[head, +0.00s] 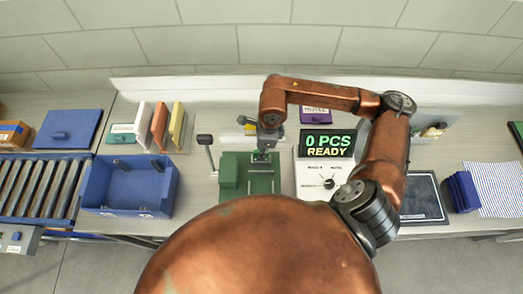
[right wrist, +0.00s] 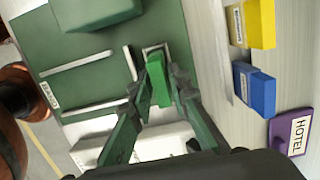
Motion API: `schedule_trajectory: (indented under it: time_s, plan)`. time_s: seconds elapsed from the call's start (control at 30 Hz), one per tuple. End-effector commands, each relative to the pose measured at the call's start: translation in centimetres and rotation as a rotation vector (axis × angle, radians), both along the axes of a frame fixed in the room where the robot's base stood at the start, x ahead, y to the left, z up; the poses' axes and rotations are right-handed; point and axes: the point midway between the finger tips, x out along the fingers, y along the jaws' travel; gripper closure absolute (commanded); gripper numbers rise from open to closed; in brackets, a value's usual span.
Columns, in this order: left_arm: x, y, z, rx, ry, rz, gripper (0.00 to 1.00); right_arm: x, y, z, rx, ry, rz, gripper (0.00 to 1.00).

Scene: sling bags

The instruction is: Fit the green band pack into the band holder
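The green band pack (right wrist: 160,82) is bright green and lies between the fingertips of my right gripper (right wrist: 163,84) in the right wrist view. The fingers close on it from both sides. Its far end is at the pale-rimmed band holder (right wrist: 155,50) on the green machine (right wrist: 85,70). I cannot tell how deep it sits there. In the head view my right gripper (head: 263,153) is over the back of the green machine (head: 250,182), and the pack is too small to make out. My left gripper is not in view.
A yellow pack (right wrist: 253,24), a blue pack (right wrist: 254,88) and a purple HOTEL block (right wrist: 292,135) stand beside the machine. The display (head: 327,144) reads "0 PCS READY". A blue bin (head: 130,188) and a roller conveyor (head: 40,188) are at the left.

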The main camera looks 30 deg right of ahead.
Motion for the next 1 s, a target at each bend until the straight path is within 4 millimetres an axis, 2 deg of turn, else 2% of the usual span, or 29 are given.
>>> schedule_trajectory:
  time_s: [0.2, 0.57, 0.67, 1.0]
  plan:
    - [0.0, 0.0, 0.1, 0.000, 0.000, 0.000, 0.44, 0.0, 0.0, 0.1, 0.000, 0.000, 0.000, 0.66]
    - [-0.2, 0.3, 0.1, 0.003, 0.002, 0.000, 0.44, 0.0, -0.1, 0.6, -0.001, -0.001, 0.000, 0.66]
    - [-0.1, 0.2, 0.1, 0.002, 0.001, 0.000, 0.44, 0.0, -0.2, 1.9, 0.000, -0.004, 0.000, 0.66]
    - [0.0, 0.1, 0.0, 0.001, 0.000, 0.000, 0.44, -0.4, -1.0, 8.8, -0.002, -0.005, -0.001, 0.66]
